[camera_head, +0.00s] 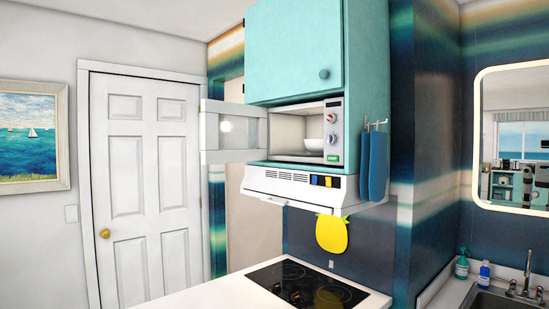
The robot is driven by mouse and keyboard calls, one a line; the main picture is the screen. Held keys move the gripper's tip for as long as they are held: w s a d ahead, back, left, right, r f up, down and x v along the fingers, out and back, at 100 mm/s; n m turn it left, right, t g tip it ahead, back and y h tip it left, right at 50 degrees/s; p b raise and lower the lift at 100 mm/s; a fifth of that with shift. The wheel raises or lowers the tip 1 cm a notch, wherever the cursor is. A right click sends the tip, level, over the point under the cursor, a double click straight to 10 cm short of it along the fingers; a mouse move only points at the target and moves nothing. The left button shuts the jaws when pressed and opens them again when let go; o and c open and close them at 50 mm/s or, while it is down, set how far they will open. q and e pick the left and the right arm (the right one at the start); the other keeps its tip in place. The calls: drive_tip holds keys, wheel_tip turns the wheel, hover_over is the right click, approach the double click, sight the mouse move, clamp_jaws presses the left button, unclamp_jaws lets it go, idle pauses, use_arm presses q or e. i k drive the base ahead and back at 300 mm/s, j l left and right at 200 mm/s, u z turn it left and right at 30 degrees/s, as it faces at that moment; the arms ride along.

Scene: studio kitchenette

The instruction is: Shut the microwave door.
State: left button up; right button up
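The microwave (333,136) sits in a niche under a teal cabinet and above a white range hood. Its door (234,132) stands wide open, swung out to the left from the left side of the microwave. The inside of the microwave is exposed, and a white bowl (315,145) is in it. The control panel with round knobs is on the right of the opening. Neither of my grippers shows in the head view.
The teal cabinet (295,50) is above, and the range hood (292,188) is below. A blue towel (375,165) hangs to the right. A black cooktop (305,285) is set in the white counter (215,293). The sink (488,297) is at lower right.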

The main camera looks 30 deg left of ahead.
sight(230, 132)
drive_tip(key=k+j, duration=0.2)
drive_tip(key=j, duration=0.2)
drive_tip(key=k+j, duration=0.25)
drive_tip(key=j, duration=0.2)
drive_tip(key=k+j+z, duration=0.1)
drive_tip(key=j, duration=0.3)
drive_tip(key=k+j, duration=0.3)
drive_tip(key=j+z, duration=0.1)
drive_tip(key=j, duration=0.6)
drive_tip(key=k+j, duration=0.1)
drive_tip(key=j, duration=0.65)
drive_tip(key=j+z, duration=0.15)
drive_tip(key=j, duration=0.55)
drive_tip(key=k+j, duration=0.15)
drive_tip(key=j, duration=0.55)
drive_tip(key=i+j, duration=0.25)
drive_tip(key=j, duration=0.15)
drive_tip(key=i+j+z, duration=0.1)
drive_tip(key=i+j, duration=0.15)
drive_tip(key=j, duration=0.15)
drive_tip(key=i+j+z, duration=0.1)
drive_tip(key=i+j, duration=0.15)
drive_tip(key=j, duration=0.15)
